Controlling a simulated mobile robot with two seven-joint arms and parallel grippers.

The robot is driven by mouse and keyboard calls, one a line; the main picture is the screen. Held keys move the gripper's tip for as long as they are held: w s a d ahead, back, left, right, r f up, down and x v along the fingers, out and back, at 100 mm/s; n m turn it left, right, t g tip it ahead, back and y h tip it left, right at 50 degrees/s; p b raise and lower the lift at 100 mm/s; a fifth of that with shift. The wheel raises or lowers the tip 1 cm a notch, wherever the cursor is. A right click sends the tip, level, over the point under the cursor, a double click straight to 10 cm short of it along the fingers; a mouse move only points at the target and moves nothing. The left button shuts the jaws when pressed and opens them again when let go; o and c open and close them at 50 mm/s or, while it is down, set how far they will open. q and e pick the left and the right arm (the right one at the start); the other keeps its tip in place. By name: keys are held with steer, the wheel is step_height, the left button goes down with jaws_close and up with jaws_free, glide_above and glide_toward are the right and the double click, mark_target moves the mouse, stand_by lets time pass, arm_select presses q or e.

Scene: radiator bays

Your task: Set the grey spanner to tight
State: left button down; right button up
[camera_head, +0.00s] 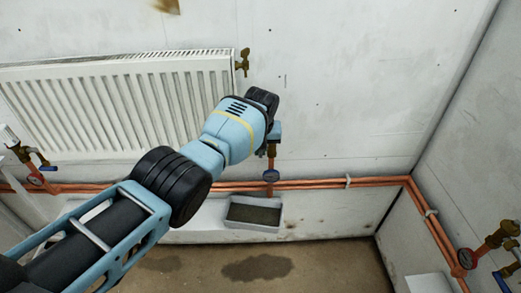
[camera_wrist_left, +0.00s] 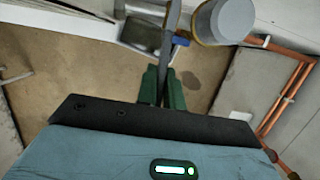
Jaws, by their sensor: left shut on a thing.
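The grey spanner (camera_wrist_left: 171,32) shows in the left wrist view as a dark grey bar running up from between my green fingertips to the top edge. My left gripper (camera_wrist_left: 163,72) is shut on it. Its far end is cut off, so its setting cannot be read. A grey round cap with a brassy collar (camera_wrist_left: 225,22) stands just right of the bar. In the head view my left wrist covers the fingers and the spanner, in front of the vertical copper pipe (camera_head: 271,160). My right gripper is not in view.
A white radiator (camera_head: 120,105) hangs on the wall at the left. Copper pipes (camera_head: 325,183) run low along the wall. A grey tray (camera_head: 253,213) sits under the vertical pipe, with a dark floor stain (camera_head: 257,267) before it. Valves (camera_head: 490,245) stand at the right.

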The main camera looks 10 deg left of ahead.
arm_select(q)
steer(key=shift+w+r, duration=0.1)
steer(key=shift+r, duration=0.1)
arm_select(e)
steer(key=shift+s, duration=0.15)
arm_select(q)
steer(key=c, duration=1.5)
jaws_free()
steer(key=shift+f, duration=0.1)
steer(key=shift+c, duration=0.2)
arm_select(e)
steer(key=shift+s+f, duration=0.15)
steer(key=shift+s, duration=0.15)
